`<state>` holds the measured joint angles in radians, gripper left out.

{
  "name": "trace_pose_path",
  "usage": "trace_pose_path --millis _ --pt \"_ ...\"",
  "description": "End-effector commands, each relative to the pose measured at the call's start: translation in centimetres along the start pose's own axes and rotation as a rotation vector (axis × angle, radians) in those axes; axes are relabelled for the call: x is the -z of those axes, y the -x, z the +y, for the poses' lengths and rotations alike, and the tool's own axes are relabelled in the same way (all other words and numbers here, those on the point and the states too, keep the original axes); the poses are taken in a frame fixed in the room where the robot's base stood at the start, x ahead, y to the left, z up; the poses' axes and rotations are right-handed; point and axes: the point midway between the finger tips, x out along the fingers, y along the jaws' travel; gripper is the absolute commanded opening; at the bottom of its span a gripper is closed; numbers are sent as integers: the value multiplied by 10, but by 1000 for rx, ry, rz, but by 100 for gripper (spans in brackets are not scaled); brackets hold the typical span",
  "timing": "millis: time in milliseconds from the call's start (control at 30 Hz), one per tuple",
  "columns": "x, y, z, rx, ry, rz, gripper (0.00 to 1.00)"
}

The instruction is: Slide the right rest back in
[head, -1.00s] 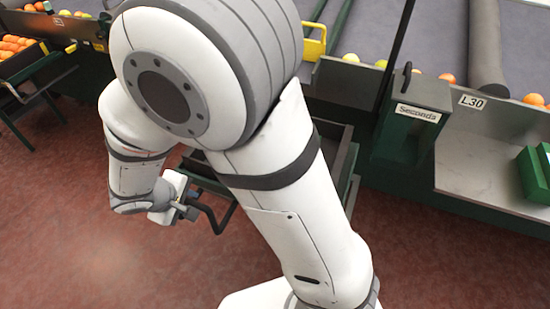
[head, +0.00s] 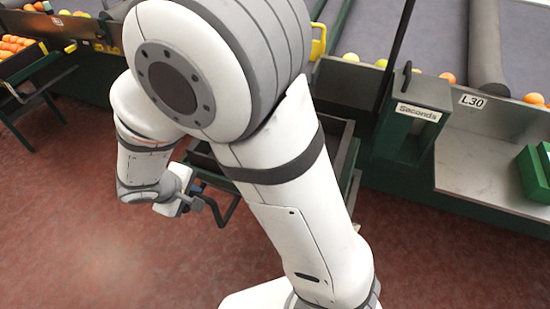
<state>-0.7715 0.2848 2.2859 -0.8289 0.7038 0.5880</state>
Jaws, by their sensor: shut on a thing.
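The right rest (head: 342,150) is a dark frame that juts out from the bench below the conveyor. My arm hides most of it. Its black bent handle (head: 226,214) sticks out at the front left of the frame, low over the floor. My gripper (head: 195,196) is at the left end of this handle and is shut on it. The fingertips are small and partly hidden, so the exact grip is hard to see.
A green box labelled Seconds (head: 415,112) stands right of the rest. A yellow handle (head: 318,42) is above it. Another rest with a crate of oranges (head: 15,47) is at far left. The red floor (head: 70,220) at left is clear.

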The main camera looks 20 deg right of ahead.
Motion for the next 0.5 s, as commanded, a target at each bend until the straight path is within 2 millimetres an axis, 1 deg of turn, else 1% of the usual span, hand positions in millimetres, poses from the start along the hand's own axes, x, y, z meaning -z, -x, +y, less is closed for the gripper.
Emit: trace_pose_path --millis 500 --pt "0 -12 24 -1 -1 1 0"
